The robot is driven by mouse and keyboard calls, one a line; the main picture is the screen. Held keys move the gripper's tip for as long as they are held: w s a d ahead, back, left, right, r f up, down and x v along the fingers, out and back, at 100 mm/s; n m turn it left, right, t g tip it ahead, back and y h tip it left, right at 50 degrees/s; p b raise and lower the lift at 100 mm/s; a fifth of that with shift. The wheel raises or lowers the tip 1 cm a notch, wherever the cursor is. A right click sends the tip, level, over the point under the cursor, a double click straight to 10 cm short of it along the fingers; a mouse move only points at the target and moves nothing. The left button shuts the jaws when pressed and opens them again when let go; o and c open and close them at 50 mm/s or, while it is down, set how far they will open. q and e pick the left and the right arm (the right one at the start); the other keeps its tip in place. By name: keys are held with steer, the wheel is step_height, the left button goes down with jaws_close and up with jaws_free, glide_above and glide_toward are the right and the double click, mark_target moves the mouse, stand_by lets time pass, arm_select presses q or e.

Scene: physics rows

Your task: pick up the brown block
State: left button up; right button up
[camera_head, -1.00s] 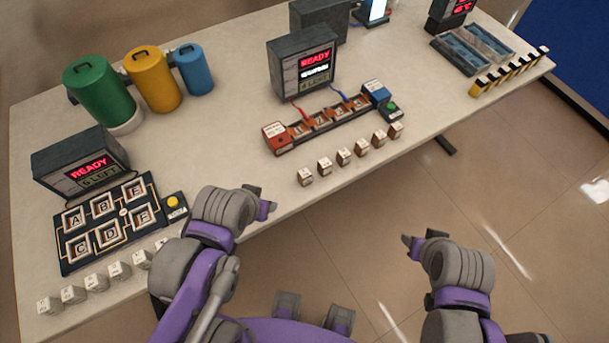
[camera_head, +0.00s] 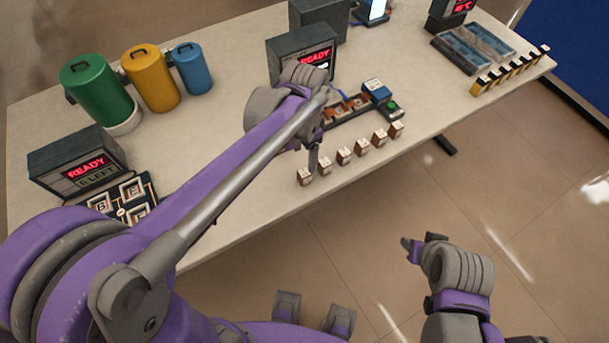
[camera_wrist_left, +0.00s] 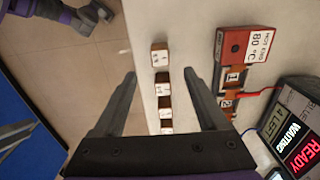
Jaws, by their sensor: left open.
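Several small brown blocks with white label tops stand in a row near the table's front edge; the leftmost is this brown block (camera_head: 304,177), with another beside it (camera_head: 324,167). My left gripper (camera_head: 314,158) points down above the left end of the row, and the arm hides part of the table behind. In the left wrist view the open fingers (camera_wrist_left: 160,75) straddle the row, with the end brown block (camera_wrist_left: 159,55) between and just beyond the tips. The fingers hold nothing. My right gripper (camera_head: 424,243) is open and empty, out over the floor.
A slotted rack with a red end box (camera_wrist_left: 247,46) and a blue end box (camera_head: 375,90) lies behind the blocks, wired to a display box (camera_head: 280,52). Green (camera_head: 95,95), yellow (camera_head: 152,80) and blue (camera_head: 193,70) canisters stand back left. A letter board (camera_head: 133,190) is partly hidden.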

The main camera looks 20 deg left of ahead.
mark_target(305, 172)
arm_select(q)
step_height(305, 172, down, 10)
steer(key=shift+r, duration=0.15)
stand_by(0.3)
jaws_close()
